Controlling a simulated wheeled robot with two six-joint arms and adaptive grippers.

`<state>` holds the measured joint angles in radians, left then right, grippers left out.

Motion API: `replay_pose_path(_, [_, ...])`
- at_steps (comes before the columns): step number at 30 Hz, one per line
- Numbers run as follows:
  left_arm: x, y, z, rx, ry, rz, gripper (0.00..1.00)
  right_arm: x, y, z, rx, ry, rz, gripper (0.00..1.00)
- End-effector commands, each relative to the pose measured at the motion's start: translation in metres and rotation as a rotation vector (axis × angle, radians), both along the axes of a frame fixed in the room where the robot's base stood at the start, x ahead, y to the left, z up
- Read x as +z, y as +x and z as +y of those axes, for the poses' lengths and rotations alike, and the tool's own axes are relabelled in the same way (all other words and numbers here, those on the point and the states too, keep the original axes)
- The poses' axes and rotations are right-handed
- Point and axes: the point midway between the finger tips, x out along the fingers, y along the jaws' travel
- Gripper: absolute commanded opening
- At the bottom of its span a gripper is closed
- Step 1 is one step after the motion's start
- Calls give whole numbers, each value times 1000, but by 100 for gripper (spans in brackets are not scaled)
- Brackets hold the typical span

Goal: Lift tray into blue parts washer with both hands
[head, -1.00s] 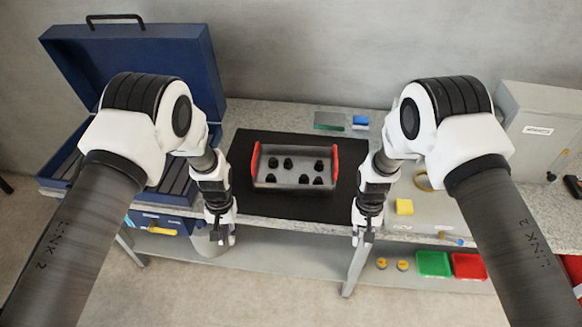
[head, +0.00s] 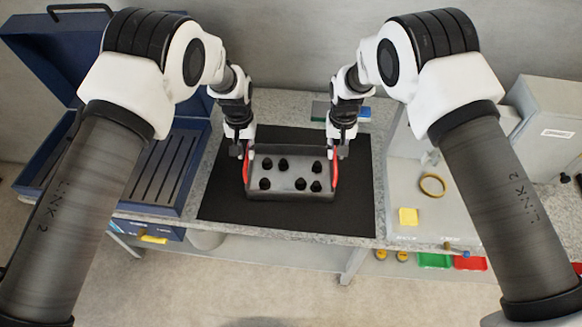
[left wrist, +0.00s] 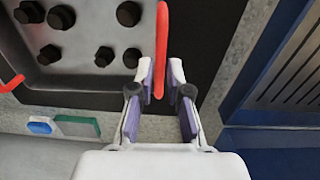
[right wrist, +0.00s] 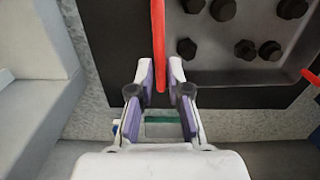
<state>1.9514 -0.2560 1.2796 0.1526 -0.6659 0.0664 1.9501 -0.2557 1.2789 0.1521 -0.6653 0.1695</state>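A grey tray (head: 290,194) with red handles on its two short sides holds several black bolts and sits on a black mat (head: 225,205). My left gripper (head: 241,152) is open at the tray's left handle (left wrist: 162,45). In the left wrist view its fingers (left wrist: 160,82) stand on either side of the handle's end. My right gripper (head: 341,150) is open at the right handle (right wrist: 159,45). In the right wrist view its fingers (right wrist: 160,84) also straddle the handle's end. The blue parts washer (head: 155,165) stands left of the mat with its lid raised, showing a slatted inside.
Right of the mat are a yellow block (head: 408,216), a tan ring (head: 432,185) and a grey cabinet (head: 545,130). Green and blue pieces lie behind the tray (head: 363,112). Red and green bins (head: 434,261) sit on the lower shelf.

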Motion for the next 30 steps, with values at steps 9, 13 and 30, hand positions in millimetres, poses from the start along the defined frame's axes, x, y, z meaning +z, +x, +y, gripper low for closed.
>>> replay_pose_path(9, [-11,0,0,1,-1,2,17,-12,0,0,0,1,2,17])
replay_pose_path(13, [-32,-1,0,0,0,2,17,-32,-1,0,0,0,3,17])
replay_pose_path(30, [-79,0,0,1,0,0,17,-79,0,0,0,0,0,17])
